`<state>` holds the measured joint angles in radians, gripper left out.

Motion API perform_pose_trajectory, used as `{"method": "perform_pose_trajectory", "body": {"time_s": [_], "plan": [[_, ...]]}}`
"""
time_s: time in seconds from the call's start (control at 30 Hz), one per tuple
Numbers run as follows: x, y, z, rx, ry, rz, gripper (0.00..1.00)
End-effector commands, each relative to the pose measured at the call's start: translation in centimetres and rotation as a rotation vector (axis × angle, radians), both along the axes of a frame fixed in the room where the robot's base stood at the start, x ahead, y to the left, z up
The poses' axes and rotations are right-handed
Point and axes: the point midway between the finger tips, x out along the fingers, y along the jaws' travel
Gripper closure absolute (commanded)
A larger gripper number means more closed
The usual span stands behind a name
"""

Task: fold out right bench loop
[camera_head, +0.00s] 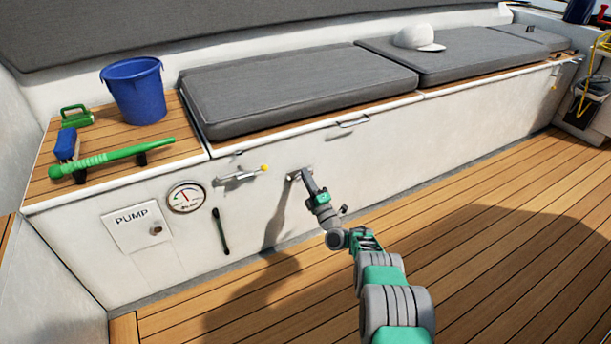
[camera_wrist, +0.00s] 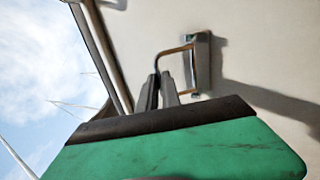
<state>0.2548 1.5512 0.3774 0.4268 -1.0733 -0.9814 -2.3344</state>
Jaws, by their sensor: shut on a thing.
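The bench loop is a thin bent metal rod (camera_wrist: 162,53) on a small metal plate (camera_wrist: 202,62) fixed to the white bench front. In the wrist view the rod stands out from the plate and bends down to my gripper (camera_wrist: 162,78). The dark fingers are close together around its end. In the head view my gripper (camera_head: 302,175) is at the bench front, right of the yellow-knobbed lever. There the fingers and arm hide most of the loop, and the plate shows only as a small light patch (camera_head: 292,176).
A lever with a yellow knob (camera_head: 242,174) is just left of my gripper. A metal handle (camera_head: 352,122) sits above right under the bench edge. A gauge (camera_head: 186,197) and pump panel (camera_head: 137,226) are further left. The wooden deck (camera_head: 480,230) at right is clear.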

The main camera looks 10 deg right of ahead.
Motion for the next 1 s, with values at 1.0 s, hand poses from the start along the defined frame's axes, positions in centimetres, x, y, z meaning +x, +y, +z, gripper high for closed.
{"method": "perform_pose_trajectory", "body": {"time_s": [1.0], "plan": [[-0.06,-0.01,-0.08,0.009,-0.029,0.001,0.71]]}}
